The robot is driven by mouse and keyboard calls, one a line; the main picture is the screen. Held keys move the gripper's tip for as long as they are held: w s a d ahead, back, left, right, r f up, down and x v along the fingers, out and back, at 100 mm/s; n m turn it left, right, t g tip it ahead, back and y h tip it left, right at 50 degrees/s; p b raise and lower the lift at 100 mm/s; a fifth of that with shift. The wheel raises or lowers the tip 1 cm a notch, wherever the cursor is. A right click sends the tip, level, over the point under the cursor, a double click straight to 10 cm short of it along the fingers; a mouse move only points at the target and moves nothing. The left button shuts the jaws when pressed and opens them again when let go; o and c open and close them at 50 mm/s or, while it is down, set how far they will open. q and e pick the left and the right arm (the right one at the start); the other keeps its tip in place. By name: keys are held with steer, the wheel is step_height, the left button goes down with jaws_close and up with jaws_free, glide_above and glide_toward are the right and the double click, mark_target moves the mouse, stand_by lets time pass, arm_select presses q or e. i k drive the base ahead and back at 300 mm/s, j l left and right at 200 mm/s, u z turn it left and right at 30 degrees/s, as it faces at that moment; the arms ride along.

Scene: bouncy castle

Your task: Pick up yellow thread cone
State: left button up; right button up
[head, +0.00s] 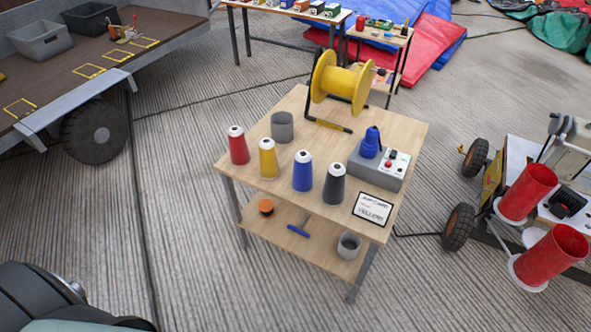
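The yellow thread cone (267,161) stands upright near the left front edge of a wooden table (290,103). It is in a row of cones, with a red cone (238,147) to its left and a blue cone (302,173) and a dark grey cone (334,186) to its right. The cones stand apart from each other. Neither of my grippers shows in the head view.
A grey cup (282,127) stands just behind the yellow cone. A yellow reel (341,83) on a stand and a grey control box (378,172) are farther back and right. A sign (373,209) lies at the right front. Open floor surrounds the table's front and left.

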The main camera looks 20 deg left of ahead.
mark_target(268, 163)
steer(key=l+z, duration=0.1)
steer(key=l, duration=1.9)
steer(key=i+l+z, duration=0.15)
steer(key=l, duration=0.85)
steer(key=u, duration=0.4)
steer(key=k+l+u, duration=0.1)
steer(key=u, duration=0.7)
steer(key=k+u, duration=0.1)
steer(key=u, duration=0.7)
steer(key=i+j, duration=0.35)
steer(key=i, duration=0.3)
steer(key=i+j+z, duration=0.15)
steer(key=i+j, duration=0.25)
steer(key=i, duration=0.2)
steer(key=i+j, duration=0.4)
steer(key=i, duration=0.2)
steer(key=i+z, duration=0.05)
